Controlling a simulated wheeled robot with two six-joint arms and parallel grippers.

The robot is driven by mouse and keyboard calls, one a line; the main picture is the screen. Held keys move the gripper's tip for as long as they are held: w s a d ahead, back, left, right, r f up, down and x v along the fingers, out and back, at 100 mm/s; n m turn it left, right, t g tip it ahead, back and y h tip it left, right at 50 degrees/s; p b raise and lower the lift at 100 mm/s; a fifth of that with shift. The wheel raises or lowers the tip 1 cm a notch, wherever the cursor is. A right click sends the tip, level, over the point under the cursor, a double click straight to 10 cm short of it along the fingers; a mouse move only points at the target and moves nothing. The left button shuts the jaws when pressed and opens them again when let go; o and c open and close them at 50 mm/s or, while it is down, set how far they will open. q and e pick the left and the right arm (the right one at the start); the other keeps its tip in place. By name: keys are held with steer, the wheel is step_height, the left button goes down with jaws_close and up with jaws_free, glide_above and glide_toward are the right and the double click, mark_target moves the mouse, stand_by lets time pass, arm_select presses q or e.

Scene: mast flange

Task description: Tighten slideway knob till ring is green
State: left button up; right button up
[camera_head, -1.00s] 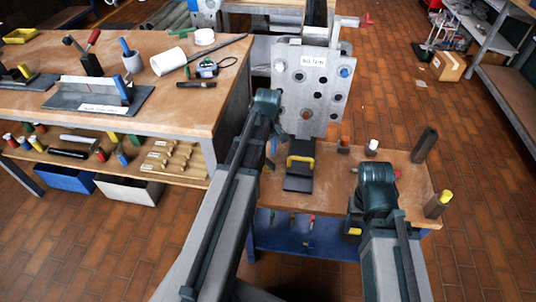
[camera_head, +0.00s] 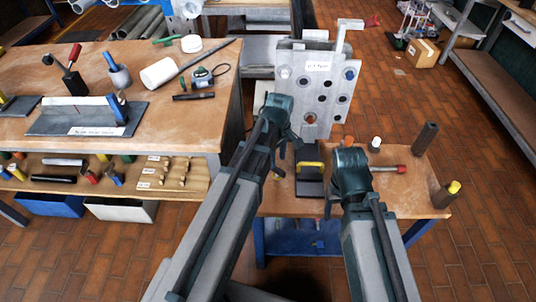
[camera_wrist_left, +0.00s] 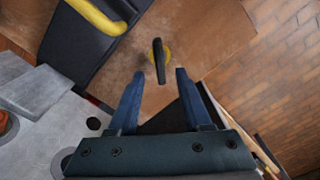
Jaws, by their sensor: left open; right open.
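A knob with a black bar handle and a yellow ring at its base (camera_wrist_left: 158,58) shows in the left wrist view, on the brown table top. My left gripper (camera_wrist_left: 160,78) is open there, its two blue fingertips on either side of the lower end of the handle. I cannot tell whether they touch it. In the head view my left gripper (camera_head: 287,148) is above the table's back left part and hides much there. My right gripper (camera_head: 343,185) is over the middle of the table, its fingers mostly hidden by its wrist.
A black block with a yellow handle (camera_head: 311,183) stands between my grippers. A grey holed plate (camera_head: 318,85) rises behind. A red-ended rod (camera_head: 388,169) and dark posts (camera_head: 425,140) are to the right. A cluttered workbench (camera_head: 222,110) is at left.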

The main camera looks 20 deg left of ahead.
mark_target(277, 168)
arm_select(q)
steer(key=shift+f+b, duration=3.6)
steer(key=shift+b, duration=0.05)
steer(key=shift+r, duration=0.25)
steer(key=shift+c, duration=1)
jaws_close()
